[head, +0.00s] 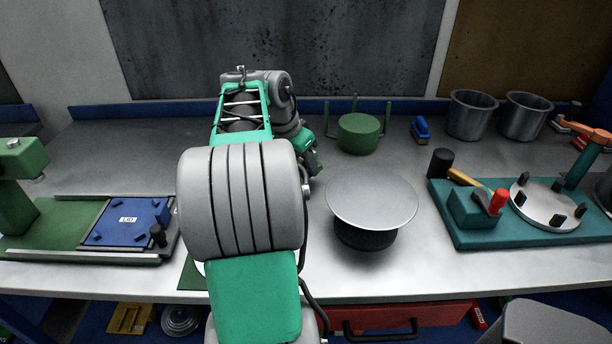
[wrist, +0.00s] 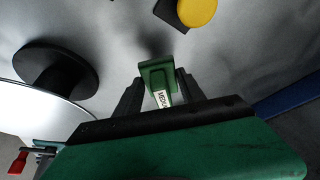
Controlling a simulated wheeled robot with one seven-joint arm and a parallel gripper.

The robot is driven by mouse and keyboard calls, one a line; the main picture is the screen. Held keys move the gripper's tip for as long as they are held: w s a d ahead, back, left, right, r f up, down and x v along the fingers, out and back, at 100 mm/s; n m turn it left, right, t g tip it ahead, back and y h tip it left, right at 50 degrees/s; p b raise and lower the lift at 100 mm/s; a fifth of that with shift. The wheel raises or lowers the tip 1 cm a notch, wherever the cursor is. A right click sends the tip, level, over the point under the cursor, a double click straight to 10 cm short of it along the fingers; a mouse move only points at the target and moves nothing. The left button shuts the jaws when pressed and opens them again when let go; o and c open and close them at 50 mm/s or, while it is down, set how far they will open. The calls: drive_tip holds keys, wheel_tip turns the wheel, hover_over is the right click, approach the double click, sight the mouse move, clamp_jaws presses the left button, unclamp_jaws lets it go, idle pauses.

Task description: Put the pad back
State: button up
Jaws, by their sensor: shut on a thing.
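My gripper (wrist: 157,85) shows in the wrist view with its two dark fingers shut on a green pad (wrist: 158,72) that carries a white label with dark letters. The pad is held off the grey bench surface. In the head view my gripper (head: 314,163) is partly hidden behind my own arm, left of the round disc, and the held pad cannot be made out clearly.
A grey disc on a black base (head: 371,200) stands close right of my gripper. Behind it is a green round stand with posts (head: 358,133). Two metal pots (head: 471,115) stand back right. A teal board with tools (head: 480,230) is right; a blue plate (head: 128,219) is left.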

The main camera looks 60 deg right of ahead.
sight(306, 172)
drive_tip(key=x, duration=0.3)
drive_tip(key=shift+w+f, duration=0.15)
drive_tip(key=shift+f, duration=0.6)
drive_tip(key=shift+f, duration=0.1)
drive_tip(key=shift+f+b, duration=0.2)
drive_tip(key=shift+b, duration=0.1)
drive_tip(key=o, duration=1.3)
drive_tip(key=shift+r, duration=0.1)
drive_tip(key=shift+r, duration=0.4)
drive_tip(key=p+v, duration=0.2)
drive_tip(key=v, duration=0.9)
drive_tip(key=shift+a+r, duration=0.15)
drive_tip(key=shift+r, duration=0.1)
